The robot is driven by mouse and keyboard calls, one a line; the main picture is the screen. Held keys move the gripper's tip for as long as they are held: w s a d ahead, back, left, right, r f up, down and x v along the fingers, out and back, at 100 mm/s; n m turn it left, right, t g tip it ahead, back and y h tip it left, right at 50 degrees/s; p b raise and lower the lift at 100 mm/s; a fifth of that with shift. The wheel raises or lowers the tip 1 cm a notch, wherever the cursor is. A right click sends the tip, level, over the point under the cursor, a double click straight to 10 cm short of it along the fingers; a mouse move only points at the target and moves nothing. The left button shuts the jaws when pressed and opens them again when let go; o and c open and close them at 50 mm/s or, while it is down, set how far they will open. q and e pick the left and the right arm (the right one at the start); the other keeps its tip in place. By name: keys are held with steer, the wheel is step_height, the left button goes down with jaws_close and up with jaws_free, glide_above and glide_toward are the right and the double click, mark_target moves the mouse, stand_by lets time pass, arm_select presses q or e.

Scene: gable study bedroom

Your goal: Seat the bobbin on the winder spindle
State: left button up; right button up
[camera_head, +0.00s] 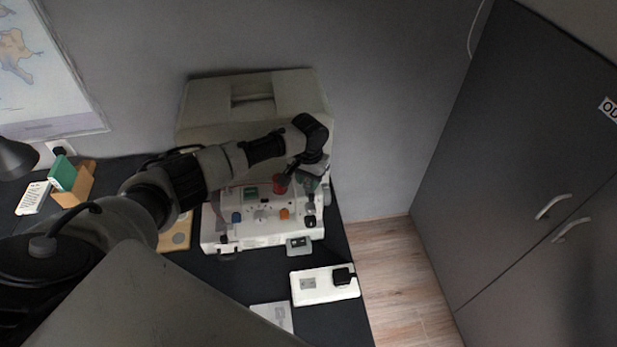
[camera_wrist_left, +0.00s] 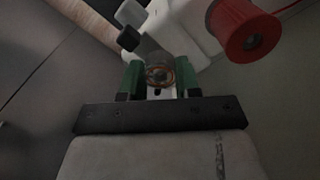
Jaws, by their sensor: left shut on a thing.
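My left gripper (camera_head: 306,174) is over the right part of the white sewing machine (camera_head: 218,236), close to its red spool (camera_head: 280,184). In the left wrist view its green fingers are shut on a small round bobbin (camera_wrist_left: 159,76), clear with a copper-coloured ring. The red spool (camera_wrist_left: 247,32) stands apart, up and right of the bobbin. A dark grey block (camera_wrist_left: 128,38) and a paler knob (camera_wrist_left: 130,13) are just beyond the fingers. I cannot make out the winder spindle for sure; the bobbin and fingers may hide it. My right gripper is out of view.
The machine has a blue knob (camera_head: 236,217) and an orange knob (camera_head: 284,213) on it. A white power strip (camera_head: 309,294) with a black plug lies on the dark desk in front. A beige case (camera_head: 205,104) stands behind. Grey cabinets (camera_head: 520,150) are at right.

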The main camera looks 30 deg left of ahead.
mark_target(309, 182)
arm_select(q)
steer(key=o, duration=1)
step_height(309, 182, up, 11)
steer(key=shift+f+b, duration=0.15)
steer(key=shift+b, duration=0.95)
